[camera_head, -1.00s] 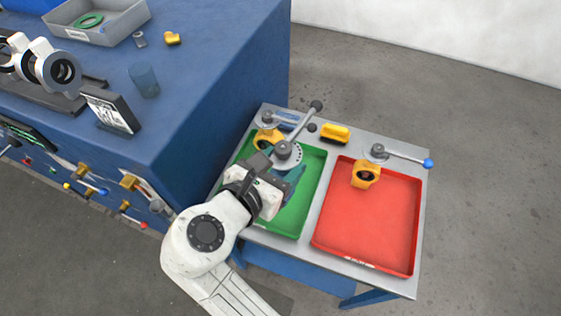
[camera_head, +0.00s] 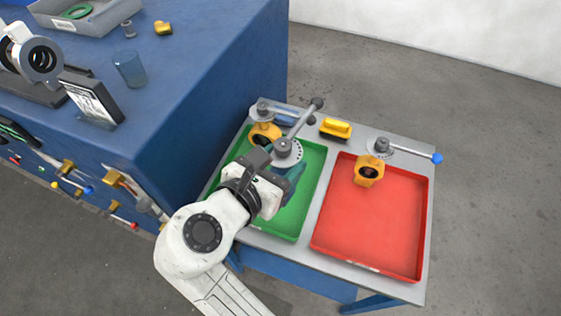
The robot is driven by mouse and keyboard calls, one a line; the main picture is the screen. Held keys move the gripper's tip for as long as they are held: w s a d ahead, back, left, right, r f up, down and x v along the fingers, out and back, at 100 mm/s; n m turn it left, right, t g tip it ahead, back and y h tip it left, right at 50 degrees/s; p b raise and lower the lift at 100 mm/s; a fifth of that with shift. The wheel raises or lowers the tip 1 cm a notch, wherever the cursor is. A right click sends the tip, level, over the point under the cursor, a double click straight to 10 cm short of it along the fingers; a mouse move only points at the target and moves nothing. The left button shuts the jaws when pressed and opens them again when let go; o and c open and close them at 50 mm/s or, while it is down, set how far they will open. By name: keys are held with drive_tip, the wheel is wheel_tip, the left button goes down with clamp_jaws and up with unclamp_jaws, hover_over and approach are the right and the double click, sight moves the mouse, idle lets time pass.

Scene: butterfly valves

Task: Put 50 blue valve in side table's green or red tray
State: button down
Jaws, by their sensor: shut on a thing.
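The side table (camera_head: 320,212) holds a green tray (camera_head: 285,225) on the left and a red tray (camera_head: 370,225) on the right. My gripper (camera_head: 278,175) is over the green tray, shut on a valve with a teal-blue body (camera_head: 293,184). This valve has a round grey notched plate (camera_head: 288,150) and a grey lever with a dark knob pointing up and right. My gripper hides part of its body. I cannot tell whether the valve touches the tray floor. No size marking is readable.
A yellow valve (camera_head: 263,131) stands at the green tray's back left, close to the held valve. Another yellow valve (camera_head: 368,171) with a blue-tipped lever is at the red tray's back. A yellow-topped brush-like item (camera_head: 335,127) lies behind the trays. The blue workbench (camera_head: 200,110) rises at left.

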sight(280, 174)
drive_tip(key=shift+f+b, duration=1.75)
drive_tip(key=shift+b, duration=0.5)
drive_tip(key=shift+f, duration=3.15)
drive_tip(key=shift+f, duration=0.3)
idle(2.3)
